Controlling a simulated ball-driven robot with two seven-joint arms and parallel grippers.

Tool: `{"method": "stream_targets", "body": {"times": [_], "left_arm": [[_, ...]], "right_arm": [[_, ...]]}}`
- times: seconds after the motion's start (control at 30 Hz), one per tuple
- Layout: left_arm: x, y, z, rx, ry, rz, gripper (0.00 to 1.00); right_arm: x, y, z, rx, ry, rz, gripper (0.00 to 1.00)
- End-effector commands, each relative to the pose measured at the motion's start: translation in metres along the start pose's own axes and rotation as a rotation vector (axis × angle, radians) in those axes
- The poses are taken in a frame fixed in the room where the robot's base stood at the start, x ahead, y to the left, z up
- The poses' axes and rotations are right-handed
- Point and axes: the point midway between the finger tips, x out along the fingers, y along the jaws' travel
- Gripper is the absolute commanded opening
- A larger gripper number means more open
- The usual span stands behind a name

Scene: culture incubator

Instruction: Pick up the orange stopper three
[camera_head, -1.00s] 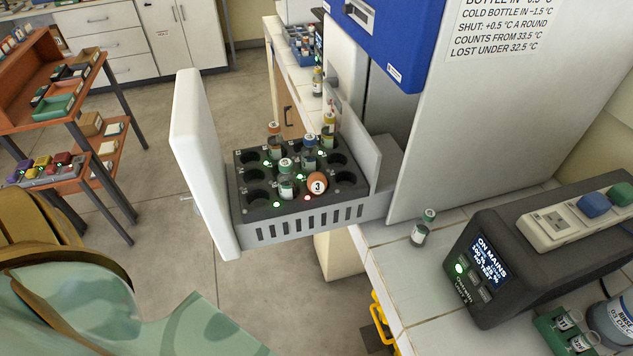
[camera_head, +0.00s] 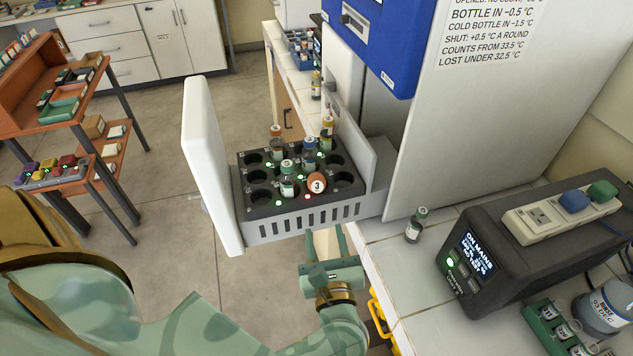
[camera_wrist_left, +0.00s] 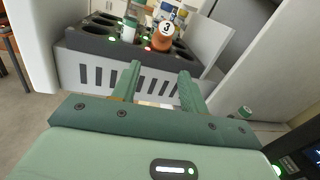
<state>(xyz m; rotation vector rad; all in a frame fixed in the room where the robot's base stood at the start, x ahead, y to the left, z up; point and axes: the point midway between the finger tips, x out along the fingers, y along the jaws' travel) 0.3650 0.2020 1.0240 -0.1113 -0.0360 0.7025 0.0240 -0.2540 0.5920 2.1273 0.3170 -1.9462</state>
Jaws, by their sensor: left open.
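The orange stopper three (camera_head: 317,184) is a round orange plug with a white disc marked 3. It sits in a front-row hole of the black rack (camera_head: 262,209) in the open incubator drawer. In the left wrist view the orange stopper (camera_wrist_left: 162,38) shows at the top centre, beyond the drawer's slotted front wall. My left gripper (camera_head: 324,240) is open and empty, in front of and below the drawer, apart from the stopper. Its two green fingers (camera_wrist_left: 158,80) point toward the drawer in the wrist view. My right gripper is not in view.
Several bottles stand in the rack, one white-labelled (camera_head: 288,180) just left of the stopper. The drawer's tall white door panel (camera_head: 208,165) stands at left. A green-capped bottle (camera_head: 416,225) and a dark power unit (camera_head: 500,250) are on the right counter.

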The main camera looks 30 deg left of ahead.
Motion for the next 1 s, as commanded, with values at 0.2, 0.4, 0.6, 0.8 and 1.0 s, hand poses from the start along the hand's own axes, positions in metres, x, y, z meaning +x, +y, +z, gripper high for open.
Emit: {"method": "stream_targets", "body": {"times": [0.2, 0.4, 0.6, 0.8, 1.0], "left_arm": [[0.055, -0.001, 0.004, 0.005, -0.008, -0.002, 0.44], [0.089, -0.001, 0.003, 0.007, -0.006, -0.002, 0.44], [0.106, -0.002, 0.004, 0.009, -0.007, -0.003, 0.44], [0.139, -0.003, 0.005, 0.010, -0.006, -0.003, 0.44], [0.147, -0.002, 0.004, 0.009, -0.003, -0.003, 0.44]], "right_arm": [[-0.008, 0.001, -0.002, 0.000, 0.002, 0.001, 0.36], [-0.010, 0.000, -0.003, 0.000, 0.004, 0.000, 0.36], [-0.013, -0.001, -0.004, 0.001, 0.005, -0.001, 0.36], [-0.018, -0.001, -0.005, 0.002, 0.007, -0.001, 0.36], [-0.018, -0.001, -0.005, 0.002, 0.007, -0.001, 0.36]]}}
